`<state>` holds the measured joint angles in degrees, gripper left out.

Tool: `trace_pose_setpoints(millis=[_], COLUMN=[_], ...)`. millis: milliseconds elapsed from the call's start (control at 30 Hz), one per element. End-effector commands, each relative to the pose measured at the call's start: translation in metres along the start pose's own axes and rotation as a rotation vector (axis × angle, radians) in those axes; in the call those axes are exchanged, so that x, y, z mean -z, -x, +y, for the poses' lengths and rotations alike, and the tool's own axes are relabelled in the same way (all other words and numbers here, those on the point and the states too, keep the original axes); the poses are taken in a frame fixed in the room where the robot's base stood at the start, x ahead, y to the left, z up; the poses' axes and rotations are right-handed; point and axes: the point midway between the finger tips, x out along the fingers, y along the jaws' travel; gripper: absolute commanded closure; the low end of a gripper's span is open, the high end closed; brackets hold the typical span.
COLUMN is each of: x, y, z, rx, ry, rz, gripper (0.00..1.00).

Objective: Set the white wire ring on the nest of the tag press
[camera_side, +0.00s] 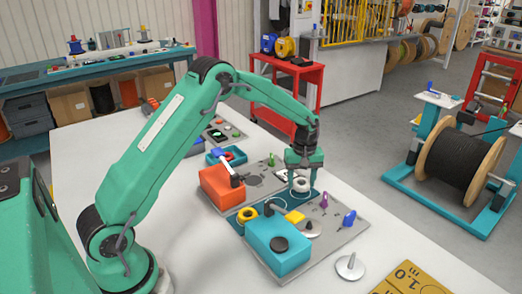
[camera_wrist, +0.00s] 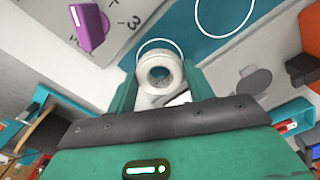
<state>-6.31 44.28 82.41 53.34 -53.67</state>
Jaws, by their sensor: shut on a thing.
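The white wire ring (camera_side: 302,185) is a thick white coil with a round hole. My gripper (camera_side: 303,170) is shut on it, pointing down over the grey and teal work board. In the wrist view the ring (camera_wrist: 159,73) sits between my green fingers (camera_wrist: 160,90), its hole facing the camera. Any gap between ring and board is hard to judge.
A blue box (camera_side: 270,243) with a black knob stands in front. A white circle outline (camera_wrist: 222,14) is on the teal area.

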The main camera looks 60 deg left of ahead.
Motion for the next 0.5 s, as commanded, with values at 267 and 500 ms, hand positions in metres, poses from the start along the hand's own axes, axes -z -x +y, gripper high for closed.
trace_pose_setpoints(millis=[267, 500], x=[0.0, 0.0], y=[0.031, 0.052], z=[0.001, 0.0], rx=[-0.003, -0.002], ry=[0.0, 0.0], rz=[0.002, 0.001], gripper=[0.71, 0.71])
